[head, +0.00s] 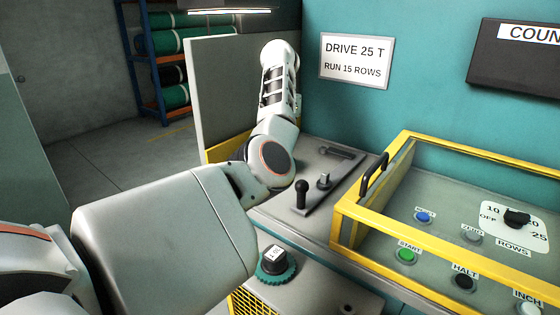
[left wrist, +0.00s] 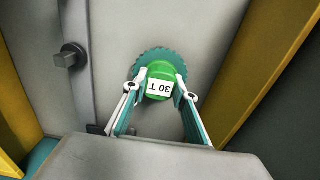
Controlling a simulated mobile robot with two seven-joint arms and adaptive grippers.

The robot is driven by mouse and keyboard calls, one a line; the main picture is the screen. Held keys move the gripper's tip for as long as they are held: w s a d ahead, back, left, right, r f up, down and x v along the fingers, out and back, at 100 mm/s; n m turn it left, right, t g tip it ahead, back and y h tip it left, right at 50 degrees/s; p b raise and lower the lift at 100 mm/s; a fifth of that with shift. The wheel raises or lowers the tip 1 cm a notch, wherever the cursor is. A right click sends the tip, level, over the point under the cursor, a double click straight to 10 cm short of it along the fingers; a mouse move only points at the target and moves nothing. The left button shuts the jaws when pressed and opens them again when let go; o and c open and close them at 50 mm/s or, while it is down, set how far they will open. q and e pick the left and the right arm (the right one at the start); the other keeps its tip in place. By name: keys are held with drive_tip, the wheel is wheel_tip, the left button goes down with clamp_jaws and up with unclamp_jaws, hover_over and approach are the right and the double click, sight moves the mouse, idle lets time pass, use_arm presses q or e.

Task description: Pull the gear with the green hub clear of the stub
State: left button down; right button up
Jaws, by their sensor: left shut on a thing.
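In the left wrist view a teal toothed gear (left wrist: 146,60) has a bright green hub (left wrist: 160,74) with a white "30 T" label, seen upside down. My left gripper (left wrist: 159,95) is shut on the green hub, one finger on each side. The gear lies close in front of a grey plate; I cannot tell whether it touches it. The stub behind the gear is hidden. In the head view my left arm reaches to the grey panel, and neither the gripper nor the green-hubbed gear shows. My right gripper is in neither view.
A dark square-ended peg (left wrist: 72,57) sticks out of the plate, with yellow edges at both sides. In the head view another gear (head: 274,272) with a labelled hub rests on a low ledge. A lever (head: 302,194) and a yellow-framed control box (head: 345,218) stand to the right.

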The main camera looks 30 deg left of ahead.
use_arm(q)
drive_tip(key=shift+r, duration=0.7)
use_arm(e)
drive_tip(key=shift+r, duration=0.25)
